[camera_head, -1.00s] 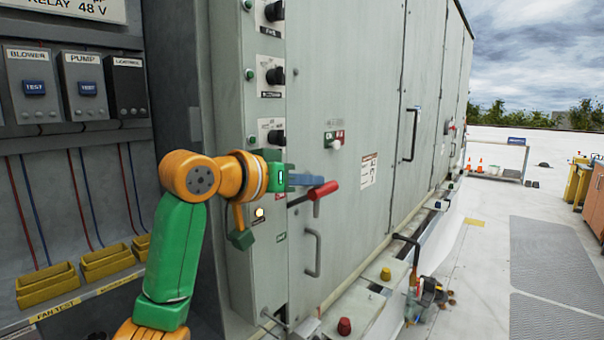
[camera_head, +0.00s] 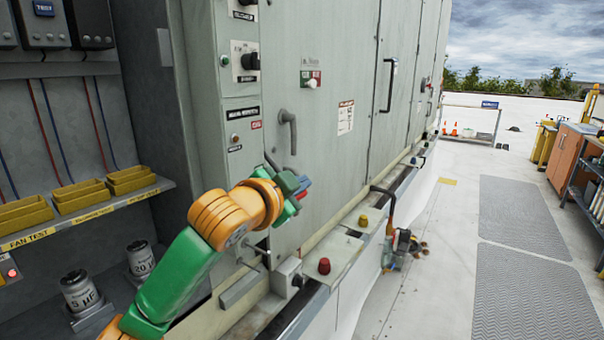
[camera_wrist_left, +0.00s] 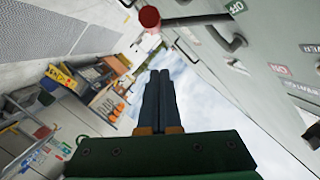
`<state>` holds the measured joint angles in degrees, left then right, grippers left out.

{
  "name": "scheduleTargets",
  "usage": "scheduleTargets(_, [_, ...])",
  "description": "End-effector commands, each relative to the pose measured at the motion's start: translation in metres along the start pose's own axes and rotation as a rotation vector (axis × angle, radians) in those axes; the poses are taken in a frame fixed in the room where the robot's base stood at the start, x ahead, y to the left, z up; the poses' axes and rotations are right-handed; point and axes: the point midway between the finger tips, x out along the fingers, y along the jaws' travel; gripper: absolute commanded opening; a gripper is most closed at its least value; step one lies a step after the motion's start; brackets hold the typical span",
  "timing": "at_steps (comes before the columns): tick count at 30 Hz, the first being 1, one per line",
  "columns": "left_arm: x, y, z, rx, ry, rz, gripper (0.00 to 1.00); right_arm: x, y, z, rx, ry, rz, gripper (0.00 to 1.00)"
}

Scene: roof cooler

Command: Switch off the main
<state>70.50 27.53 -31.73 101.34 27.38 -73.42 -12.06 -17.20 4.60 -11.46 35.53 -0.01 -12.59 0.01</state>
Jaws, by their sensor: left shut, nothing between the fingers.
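The main switch is a grey lever (camera_head: 271,161) with a red grip (camera_head: 303,184), mounted on the grey cabinet panel. It slants down and right. My left gripper (camera_head: 301,190) is at its outer end and hides part of it. In the left wrist view the red grip (camera_wrist_left: 149,18) lies past my left fingers (camera_wrist_left: 160,95), which are shut and empty. I cannot tell whether they touch the lever. A small lamp (camera_head: 235,138) beside the lever shows no bright glow. A red label (camera_head: 257,124) sits above the lever. My right gripper is not in view.
A door handle (camera_head: 288,130) is close above the lever. A red knob (camera_head: 324,265) and a yellow knob (camera_head: 363,220) stand on the ledge below. Yellow bins (camera_head: 80,195) line a shelf at left.

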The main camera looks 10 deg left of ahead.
Motion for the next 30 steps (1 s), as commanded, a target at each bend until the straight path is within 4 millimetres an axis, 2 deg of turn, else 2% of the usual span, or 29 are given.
scheduleTargets(3, [0.004,0.008,0.015,0.084,-0.001,-0.021,0.00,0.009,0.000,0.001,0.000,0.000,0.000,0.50])
scheduleTargets(12, [0.009,0.015,0.038,0.240,0.000,-0.060,0.00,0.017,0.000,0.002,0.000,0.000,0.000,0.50])
scheduleTargets(30, [0.012,0.015,0.047,0.308,0.000,-0.078,0.00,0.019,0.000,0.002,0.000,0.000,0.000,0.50])
